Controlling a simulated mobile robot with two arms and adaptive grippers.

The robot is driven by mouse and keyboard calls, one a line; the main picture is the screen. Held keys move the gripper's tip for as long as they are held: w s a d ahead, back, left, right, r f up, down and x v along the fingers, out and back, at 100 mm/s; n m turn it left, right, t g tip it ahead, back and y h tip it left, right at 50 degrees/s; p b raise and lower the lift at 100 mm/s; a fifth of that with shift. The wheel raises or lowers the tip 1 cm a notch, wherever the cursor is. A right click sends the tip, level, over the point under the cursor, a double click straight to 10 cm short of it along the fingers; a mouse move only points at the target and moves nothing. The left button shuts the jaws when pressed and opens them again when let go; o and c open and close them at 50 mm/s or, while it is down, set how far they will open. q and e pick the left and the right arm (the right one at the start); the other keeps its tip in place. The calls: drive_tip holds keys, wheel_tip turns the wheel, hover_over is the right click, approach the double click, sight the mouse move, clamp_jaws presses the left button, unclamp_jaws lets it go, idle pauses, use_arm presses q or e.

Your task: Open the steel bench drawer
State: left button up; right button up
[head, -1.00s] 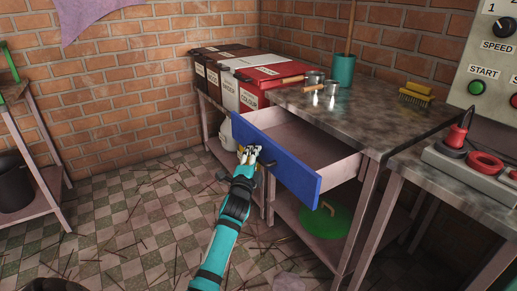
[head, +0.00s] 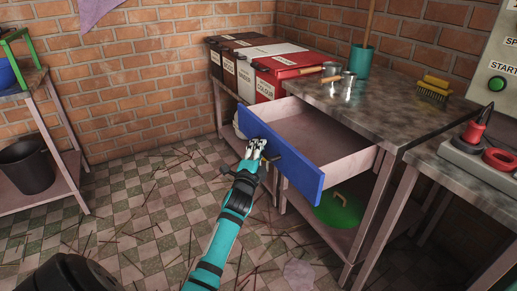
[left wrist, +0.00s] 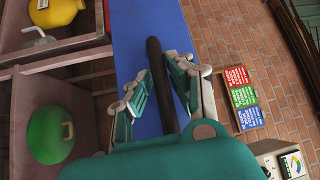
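The steel bench (head: 372,108) stands at the right in the head view. Its drawer has a blue front (head: 300,176) and stands well out from the bench, showing an empty pale inside (head: 322,139). My left gripper (head: 256,146) is at the dark bar handle on the drawer's outer face. In the left wrist view the handle (left wrist: 160,80) passes between my left fingers (left wrist: 161,88), with blue showing in gaps on both sides. These fingers look apart, not closed on the handle. The blue front (left wrist: 128,35) lies behind them. My right gripper is out of view.
A green lid-like disc (head: 338,212) lies on the shelf under the drawer. Labelled boxes (head: 268,68), metal cups (head: 340,83) and a brush (head: 434,90) are on or beside the bench. A dark bucket (head: 27,166) stands left. Open floor with scattered sticks lies between.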

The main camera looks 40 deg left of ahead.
use_arm(q)
drive_tip(key=o, duration=0.4)
drive_tip(key=shift+w+f, duration=0.1)
drive_tip(key=shift+c, duration=0.2)
drive_tip(key=v, duration=1.2)
drive_tip(key=shift+d, duration=0.1)
